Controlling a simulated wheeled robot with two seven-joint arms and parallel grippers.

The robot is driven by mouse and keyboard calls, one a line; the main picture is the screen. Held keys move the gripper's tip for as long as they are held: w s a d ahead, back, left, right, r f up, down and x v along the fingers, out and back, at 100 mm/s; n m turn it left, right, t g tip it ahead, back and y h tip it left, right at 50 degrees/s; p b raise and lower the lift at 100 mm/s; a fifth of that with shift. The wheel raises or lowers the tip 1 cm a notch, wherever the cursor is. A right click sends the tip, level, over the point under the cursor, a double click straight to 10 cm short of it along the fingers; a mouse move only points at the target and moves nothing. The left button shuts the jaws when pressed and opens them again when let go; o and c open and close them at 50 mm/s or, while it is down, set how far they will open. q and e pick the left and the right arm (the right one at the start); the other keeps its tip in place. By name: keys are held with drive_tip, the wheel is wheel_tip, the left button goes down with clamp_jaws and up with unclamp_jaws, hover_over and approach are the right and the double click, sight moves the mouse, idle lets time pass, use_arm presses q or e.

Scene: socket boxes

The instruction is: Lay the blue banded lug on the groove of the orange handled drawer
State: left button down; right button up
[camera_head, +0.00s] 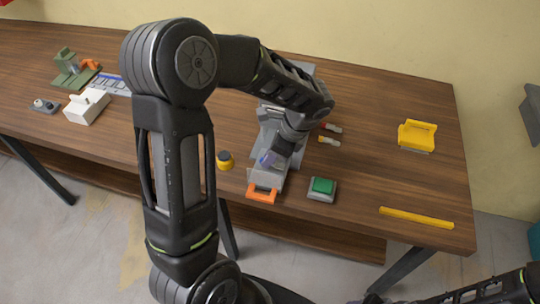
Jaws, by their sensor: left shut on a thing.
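The drawer (253,177) is a pale grey tray that sticks out toward the table's front edge, with an orange handle (262,192) at its near end. My left gripper (268,158) is above the drawer, pointing down, and is shut on the blue banded lug (265,159). Only a small bluish part of the lug shows, and my arm and gripper hide the rest. The groove is hard to make out under the gripper. I cannot tell whether the lug touches the drawer. My right gripper is out of view; only part of my right arm shows at the bottom right.
A green button on a grey base (322,187) stands just right of the drawer. A yellow-topped black knob (226,160) is to its left. A yellow block (417,134) and yellow bar (416,217) are farther right.

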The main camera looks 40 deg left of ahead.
use_arm(q)
drive_tip(key=shift+f, duration=0.45)
idle(0.9)
drive_tip(key=c, duration=1.3)
unclamp_jaws()
drive_tip(key=shift+b, duration=0.3)
drive_tip(key=o, duration=0.3)
drive_tip(key=shift+f, duration=0.1)
drive_tip(key=shift+o, duration=0.2)
drive_tip(key=shift+r+p, duration=2.9)
drive_tip(key=shift+r, duration=0.75)
